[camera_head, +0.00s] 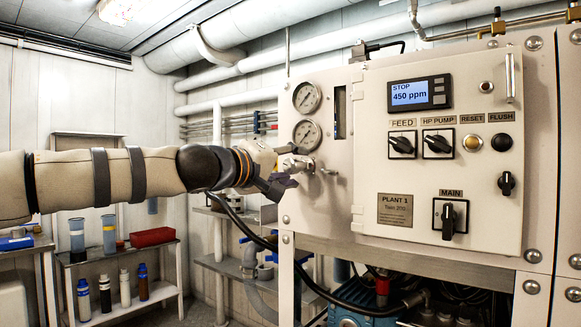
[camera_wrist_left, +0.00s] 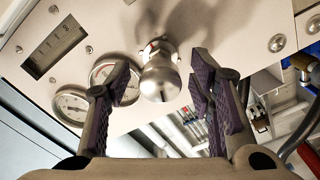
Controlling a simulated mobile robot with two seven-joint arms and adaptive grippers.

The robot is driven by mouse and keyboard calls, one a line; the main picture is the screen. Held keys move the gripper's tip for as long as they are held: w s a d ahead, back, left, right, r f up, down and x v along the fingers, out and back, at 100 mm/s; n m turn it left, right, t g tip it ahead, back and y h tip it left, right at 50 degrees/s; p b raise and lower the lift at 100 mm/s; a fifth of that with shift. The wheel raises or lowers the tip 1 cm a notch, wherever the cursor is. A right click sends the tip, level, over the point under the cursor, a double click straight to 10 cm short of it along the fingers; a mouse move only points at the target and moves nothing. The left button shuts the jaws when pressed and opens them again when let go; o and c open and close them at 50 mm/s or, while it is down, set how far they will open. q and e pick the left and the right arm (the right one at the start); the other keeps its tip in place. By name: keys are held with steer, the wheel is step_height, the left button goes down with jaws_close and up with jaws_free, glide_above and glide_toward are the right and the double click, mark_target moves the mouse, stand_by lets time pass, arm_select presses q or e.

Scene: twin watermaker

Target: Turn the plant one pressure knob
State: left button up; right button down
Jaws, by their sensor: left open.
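The plant one pressure knob (camera_head: 299,163) is a silver metal knob on the panel below the two gauges. In the left wrist view the rounded knob (camera_wrist_left: 160,79) sticks out from the panel between my two fingers. My left gripper (camera_head: 285,169) is beside the knob and partly covers it in the head view. In the left wrist view the gripper (camera_wrist_left: 160,70) is open, with a purple-padded finger on each side of the knob and gaps between pads and knob. My right gripper is not in view.
Two pressure gauges (camera_head: 307,97) sit just above the knob. The control box (camera_head: 440,150) marked Plant 1, with switches and a display reading STOP 450 ppm, juts out to the right. A shelf (camera_head: 125,248) with bottles and a red box (camera_head: 152,237) stands at left.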

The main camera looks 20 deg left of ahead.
arm_select(q)
jaws_close()
steer(key=shift+r+n, duration=0.1)
steer(key=shift+n, duration=0.2)
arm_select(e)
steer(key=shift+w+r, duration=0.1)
arm_select(q)
steer(key=shift+n+p, duration=0.35)
steer(key=shift+n, duration=0.75)
steer(key=n, duration=0.3)
steer(key=shift+n+p, duration=0.3)
steer(key=n, duration=0.3)
steer(key=shift+n+p, duration=0.3)
steer(key=shift+n, duration=1.6)
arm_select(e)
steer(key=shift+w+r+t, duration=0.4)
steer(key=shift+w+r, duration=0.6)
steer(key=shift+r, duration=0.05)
